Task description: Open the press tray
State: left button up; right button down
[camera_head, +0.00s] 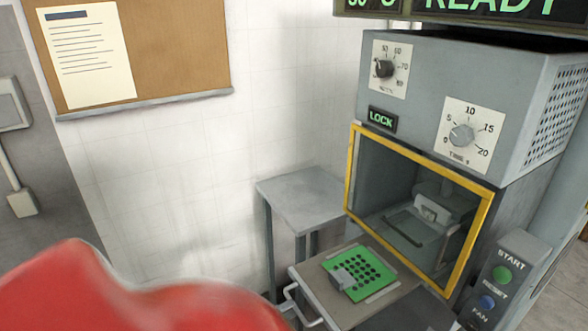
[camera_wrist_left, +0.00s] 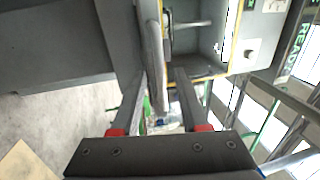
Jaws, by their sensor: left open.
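The press (camera_head: 465,95) stands at the right in the head view, with a yellow-framed opening (camera_head: 351,165). The press tray (camera_head: 310,272) sticks out in front of this opening. A green plate with dark holes (camera_head: 372,262) and a small grey block lie on it. A pale bar handle (camera_head: 290,292) shows at the tray's near left edge. In the left wrist view my left gripper (camera_wrist_left: 163,75) is open. A long grey bar (camera_wrist_left: 154,45) shows between and beyond its fingers; contact cannot be told.
A grey side table (camera_head: 305,195) stands against the white wall left of the press. A control box with START (camera_head: 502,273) and RESET buttons is at the lower right. A lit LOCK label (camera_head: 381,119) is above the opening. A corkboard (camera_head: 175,45) hangs upper left.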

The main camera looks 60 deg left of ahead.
pick_arm(q)
jog(key=s+f+b, duration=0.2)
jog(key=s, duration=1.2)
jog(key=shift+a+f+b, duration=0.2)
jog(key=shift+f+b, duration=0.1)
jog(key=shift+s, duration=0.1)
